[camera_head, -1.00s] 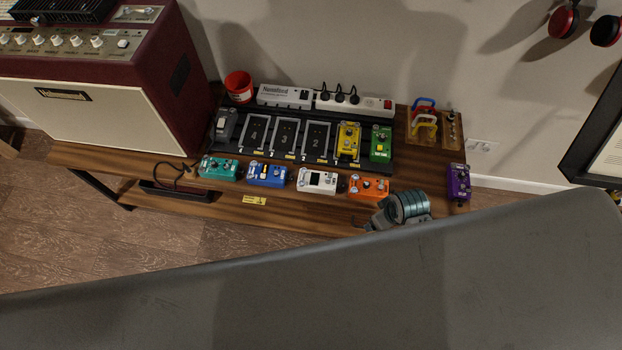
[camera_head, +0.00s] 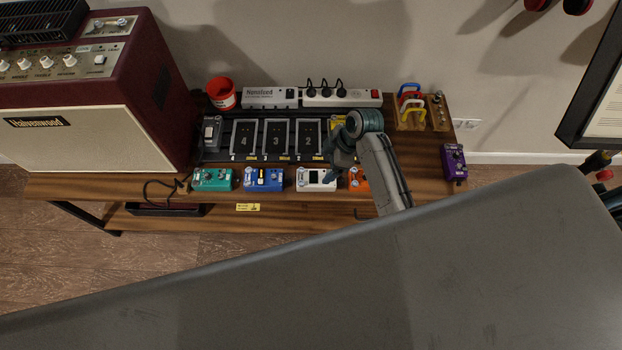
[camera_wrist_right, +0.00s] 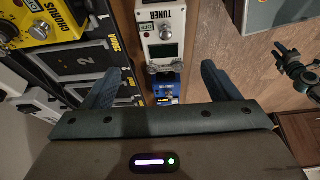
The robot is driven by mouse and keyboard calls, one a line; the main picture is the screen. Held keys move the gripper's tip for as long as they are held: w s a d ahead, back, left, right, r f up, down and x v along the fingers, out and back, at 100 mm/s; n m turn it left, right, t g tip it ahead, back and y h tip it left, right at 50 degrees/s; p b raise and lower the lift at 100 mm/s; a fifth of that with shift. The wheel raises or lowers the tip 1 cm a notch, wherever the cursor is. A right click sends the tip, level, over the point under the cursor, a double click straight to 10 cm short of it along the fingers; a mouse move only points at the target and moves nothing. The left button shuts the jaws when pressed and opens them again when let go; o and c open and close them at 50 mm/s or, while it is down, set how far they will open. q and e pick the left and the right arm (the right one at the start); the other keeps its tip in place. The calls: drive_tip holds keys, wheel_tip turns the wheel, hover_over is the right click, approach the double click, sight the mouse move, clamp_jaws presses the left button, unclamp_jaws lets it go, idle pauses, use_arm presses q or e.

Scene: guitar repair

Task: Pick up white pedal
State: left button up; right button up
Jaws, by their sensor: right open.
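The white pedal (camera_head: 312,185) sits in the front row on the wooden bench, between the blue pedal (camera_head: 264,179) and the orange pedal (camera_head: 360,181). In the right wrist view the white pedal (camera_wrist_right: 161,40) is upside down and labelled TUNER. My right gripper (camera_head: 336,168) is open and empty, at the pedal's right side in the head view. In the right wrist view its fingers (camera_wrist_right: 158,82) are spread wide, with the blue pedal (camera_wrist_right: 166,88) seen between them and the white pedal just beyond.
The black pedalboard (camera_head: 262,153) with numbered slots lies behind the row. A teal pedal (camera_head: 212,180) is left of the blue one. My right arm hides part of the orange pedal and the yellow pedal (camera_head: 337,122). A purple pedal (camera_head: 454,162) stands at the bench's right end.

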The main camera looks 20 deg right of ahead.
sight(315, 177)
drive_tip(key=x, duration=0.4)
drive_tip(key=shift+s, duration=0.15)
drive_tip(key=shift+a+f, duration=0.2)
drive_tip(key=shift+f, duration=0.3)
drive_tip(key=x, duration=0.2)
drive_tip(key=p+x, duration=0.1)
drive_tip(key=x, duration=0.1)
drive_tip(key=shift+a+f, duration=0.1)
drive_tip(key=shift+a, duration=0.1)
drive_tip(key=shift+a+f, duration=0.1)
drive_tip(key=shift+f, duration=0.25)
drive_tip(key=shift+c, duration=0.2)
drive_tip(key=c, duration=1.1)
drive_tip(key=shift+c, duration=0.7)
